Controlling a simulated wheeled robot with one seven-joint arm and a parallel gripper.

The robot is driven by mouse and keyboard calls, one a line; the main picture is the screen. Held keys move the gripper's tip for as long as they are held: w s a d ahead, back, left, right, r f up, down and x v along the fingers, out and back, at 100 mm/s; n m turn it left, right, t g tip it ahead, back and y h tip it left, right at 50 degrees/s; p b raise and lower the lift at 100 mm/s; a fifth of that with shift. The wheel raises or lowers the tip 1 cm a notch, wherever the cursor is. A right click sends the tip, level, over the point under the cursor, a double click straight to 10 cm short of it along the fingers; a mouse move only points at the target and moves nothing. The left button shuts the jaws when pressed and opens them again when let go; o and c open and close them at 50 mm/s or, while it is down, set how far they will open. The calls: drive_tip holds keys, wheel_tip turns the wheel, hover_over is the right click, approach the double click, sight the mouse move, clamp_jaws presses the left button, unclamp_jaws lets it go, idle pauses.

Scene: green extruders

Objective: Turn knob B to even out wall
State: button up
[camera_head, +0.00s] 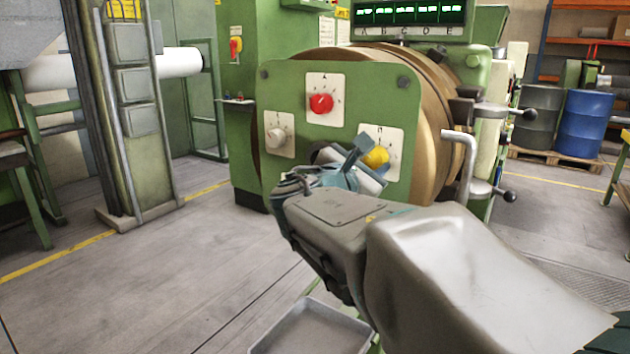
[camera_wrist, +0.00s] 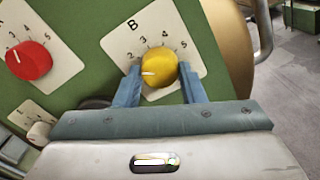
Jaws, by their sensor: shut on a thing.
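Knob B is the yellow knob (camera_wrist: 159,68) on a white dial plate (camera_wrist: 118,43) marked B with numbers, on the green panel. In the head view the yellow knob (camera_head: 376,157) shows at the panel's lower right, partly behind my gripper (camera_head: 365,160). In the wrist view the two blue fingers of my gripper (camera_wrist: 160,82) stand on either side of the yellow knob and are shut on it. The knob's white pointer mark faces left in the wrist view. A display (camera_head: 410,12) with green bar readings and letters beneath stands above the panel.
A red knob (camera_head: 321,103) marked A and a white knob (camera_head: 277,137) sit on the same green panel (camera_head: 290,85). A bent metal handle (camera_head: 460,150) sticks out right of the panel. A grey tray (camera_head: 310,330) is below my arm. Open floor lies left.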

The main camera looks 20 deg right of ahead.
drive_tip(key=shift+f+m+b, duration=0.1)
drive_tip(key=shift+m+b, duration=1.1)
drive_tip(key=shift+b, duration=0.2)
drive_tip(key=o, duration=1)
drive_tip(key=v, duration=1.4)
